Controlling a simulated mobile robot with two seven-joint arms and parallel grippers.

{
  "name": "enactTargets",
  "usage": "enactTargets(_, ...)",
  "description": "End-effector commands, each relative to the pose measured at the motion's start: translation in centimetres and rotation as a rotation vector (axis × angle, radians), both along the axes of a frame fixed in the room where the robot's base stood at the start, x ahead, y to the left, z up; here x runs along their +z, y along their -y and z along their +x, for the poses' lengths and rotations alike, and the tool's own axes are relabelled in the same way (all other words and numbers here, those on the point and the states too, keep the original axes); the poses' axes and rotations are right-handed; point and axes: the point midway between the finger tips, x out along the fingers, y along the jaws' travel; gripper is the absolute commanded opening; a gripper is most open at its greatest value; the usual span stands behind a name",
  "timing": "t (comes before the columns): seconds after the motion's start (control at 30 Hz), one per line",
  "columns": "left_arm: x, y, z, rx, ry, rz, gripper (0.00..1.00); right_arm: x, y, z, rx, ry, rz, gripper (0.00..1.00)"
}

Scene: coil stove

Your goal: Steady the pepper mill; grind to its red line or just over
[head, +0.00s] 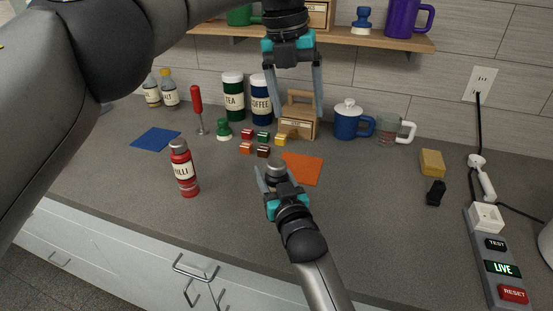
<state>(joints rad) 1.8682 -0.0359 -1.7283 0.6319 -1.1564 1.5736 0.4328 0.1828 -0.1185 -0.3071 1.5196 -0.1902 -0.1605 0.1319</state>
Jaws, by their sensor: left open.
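A small object with a rounded grey metal top (276,169), seemingly the pepper mill, stands on the counter left of the orange mat. Its body is mostly hidden behind my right gripper, and no red line shows. My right gripper (275,182) reaches in from the bottom, with its fingers on either side of the mill, seemingly closed on it. My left gripper (293,108) hangs above and behind the mill. Its fingers point down, wide apart and empty, in front of the wooden box (299,125).
A red chilli bottle (184,172) stands at the left, with a blue mat (156,139) behind it. Several small coloured cubes (263,138) lie behind the mill. A blue lidded mug (347,123) and glass cup (388,130) stand behind right.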

Motion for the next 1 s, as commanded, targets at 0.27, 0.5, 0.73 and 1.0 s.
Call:
enactTargets(0.27, -0.6, -3.7, -0.8, 0.046, -0.048, 0.165, 0.81, 0.0, 0.0, 0.0, 0.000, 0.000, 0.000, 0.03)
enactTargets(0.5, -3.8, -3.9, -0.9, 0.046, -0.053, 0.171, 0.81, 0.0, 0.0, 0.0, 0.000, 0.000, 0.000, 0.03)
enactTargets(0.73, -8.5, -3.8, -0.9, 0.047, -0.051, 0.169, 0.81, 0.0, 0.0, 0.0, 0.000, 0.000, 0.000, 0.03)
enactTargets(1.0, -11.9, -3.7, -0.9, 0.047, -0.050, 0.168, 0.81, 0.0, 0.0, 0.0, 0.000, 0.000, 0.000, 0.03)
